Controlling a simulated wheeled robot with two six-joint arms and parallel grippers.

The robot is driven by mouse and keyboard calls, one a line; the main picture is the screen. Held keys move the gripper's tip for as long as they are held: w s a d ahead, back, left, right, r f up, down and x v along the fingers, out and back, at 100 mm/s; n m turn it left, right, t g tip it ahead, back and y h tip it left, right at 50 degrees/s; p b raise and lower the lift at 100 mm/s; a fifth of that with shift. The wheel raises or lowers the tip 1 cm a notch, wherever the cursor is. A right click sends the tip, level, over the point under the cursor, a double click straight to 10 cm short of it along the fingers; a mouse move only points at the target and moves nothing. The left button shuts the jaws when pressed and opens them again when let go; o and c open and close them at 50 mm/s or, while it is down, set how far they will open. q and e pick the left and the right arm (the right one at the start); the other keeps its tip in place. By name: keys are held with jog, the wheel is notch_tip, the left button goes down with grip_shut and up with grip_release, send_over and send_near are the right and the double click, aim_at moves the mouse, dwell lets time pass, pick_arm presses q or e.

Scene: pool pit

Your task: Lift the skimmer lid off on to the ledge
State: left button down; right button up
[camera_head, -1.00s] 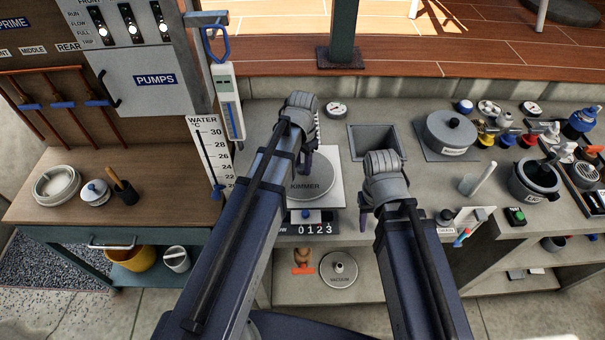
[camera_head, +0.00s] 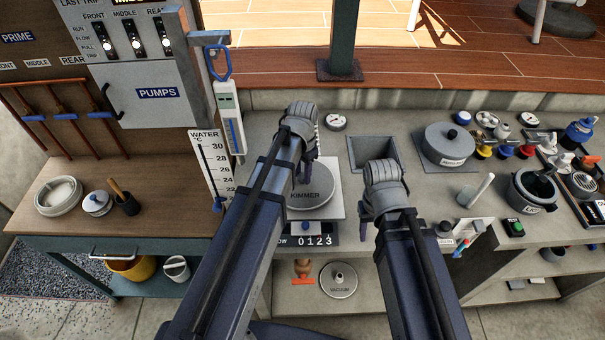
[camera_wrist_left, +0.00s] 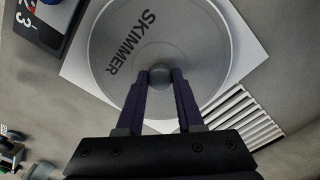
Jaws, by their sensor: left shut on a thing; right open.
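The skimmer lid (camera_head: 313,192) is a round grey disc marked SKIMMER, lying over a white square plate (camera_head: 333,212) on the counter. In the left wrist view the lid (camera_wrist_left: 195,60) fills the upper middle, with a small round knob (camera_wrist_left: 160,76) at its centre. My left gripper (camera_wrist_left: 160,82) is shut on this knob, a finger on either side. In the head view my left gripper (camera_head: 306,176) hides part of the lid; I cannot tell whether the lid is raised off the plate. My right gripper (camera_head: 363,226) is open and empty, right of the plate.
A square recess (camera_head: 373,154) opens in the counter right of the lid. A grey lidded round vessel (camera_head: 448,145), a gauge (camera_head: 335,122) and several valves stand around it. A counter reading 0123 (camera_head: 314,241) sits at the plate's front. A thermometer board (camera_head: 212,165) stands left.

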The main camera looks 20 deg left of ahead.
aim_at(303, 175)
pick_arm(q)
notch_tip(303, 175, up, 9)
jog(key=p, duration=0.8)
jog(key=shift+f, duration=0.1)
pick_arm(e)
notch_tip(303, 175, up, 9)
jog(key=shift+f, duration=0.1)
